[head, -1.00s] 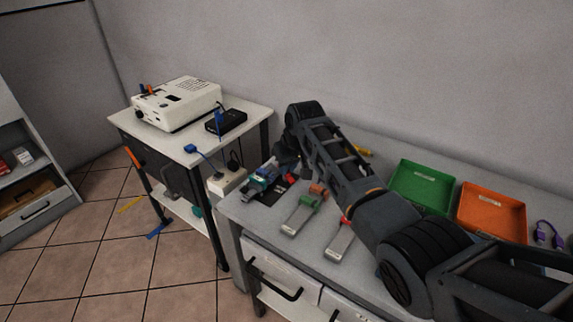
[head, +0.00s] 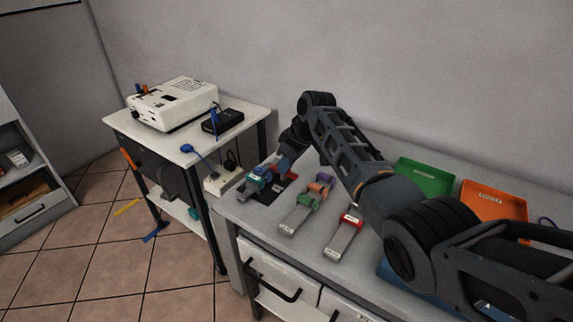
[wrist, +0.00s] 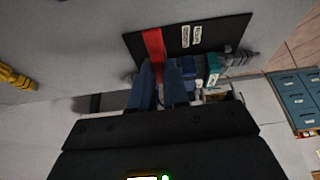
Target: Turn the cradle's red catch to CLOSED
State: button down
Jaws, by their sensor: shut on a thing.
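The red catch (wrist: 153,45) is a flat red bar in the wrist view, lying across the black base plate (wrist: 225,33). Its lower end runs between the two blue fingers of my gripper (wrist: 159,82), which is shut on it. Two small white labels (wrist: 191,36) are on the plate right of the bar; I cannot read them. In the head view my gripper (head: 284,164) reaches down at the cradle's far side, by the teal connector (head: 259,178). The grip is too small to see there.
Green (head: 424,178) and orange (head: 493,203) trays stand at the back right. A white power strip (head: 223,180) is left of the bench. A yellow object (wrist: 16,78) shows in the wrist view.

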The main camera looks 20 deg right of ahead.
jog(key=c, duration=1.1)
grip_release()
jog(key=shift+v, duration=3.95)
